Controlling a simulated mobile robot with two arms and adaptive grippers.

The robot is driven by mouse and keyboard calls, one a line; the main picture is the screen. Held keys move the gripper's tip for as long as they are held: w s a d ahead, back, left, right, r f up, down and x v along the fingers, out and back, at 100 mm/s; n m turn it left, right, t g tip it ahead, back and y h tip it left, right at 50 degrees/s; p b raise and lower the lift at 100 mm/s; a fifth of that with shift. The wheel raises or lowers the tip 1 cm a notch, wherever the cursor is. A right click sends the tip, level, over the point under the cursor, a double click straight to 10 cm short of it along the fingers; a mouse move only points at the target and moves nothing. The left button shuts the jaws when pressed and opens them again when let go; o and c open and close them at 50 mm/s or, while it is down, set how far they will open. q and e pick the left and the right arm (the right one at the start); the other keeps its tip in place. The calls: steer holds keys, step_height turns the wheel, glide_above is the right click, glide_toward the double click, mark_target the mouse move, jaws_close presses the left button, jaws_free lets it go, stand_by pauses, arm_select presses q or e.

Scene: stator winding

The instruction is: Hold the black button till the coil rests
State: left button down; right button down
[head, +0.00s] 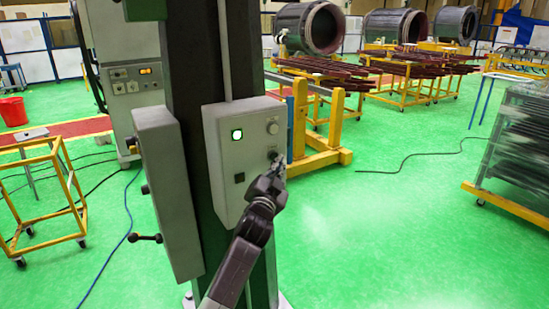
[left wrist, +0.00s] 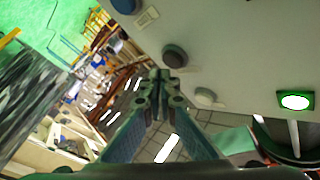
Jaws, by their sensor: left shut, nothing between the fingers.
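A grey control box (head: 222,160) is fixed to a dark green column. A round dark button (head: 272,154) sits on its right side, under a pale knob (head: 272,127). My left gripper (head: 277,170) is shut and empty, its tips at the box's right side just below this button. In the left wrist view the shut fingertips (left wrist: 158,85) lie close to the round dark button (left wrist: 175,55); I cannot tell whether they touch it. I cannot identify the coil. My right gripper is out of view.
A green-lit button (head: 237,134) is at the box's upper left. A grey cabinet (head: 167,190) with black knobs stands left of the column. A yellow frame (head: 320,150) is close behind the box. Large dark cylinders (head: 310,27) stand at the back.

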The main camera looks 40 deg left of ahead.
arm_select(q)
steer(key=d, duration=0.1)
steer(key=s+d, duration=0.1)
steer(key=d, duration=0.1)
steer(key=s+d, duration=0.1)
steer(key=shift+d, duration=0.3)
stand_by(1.0)
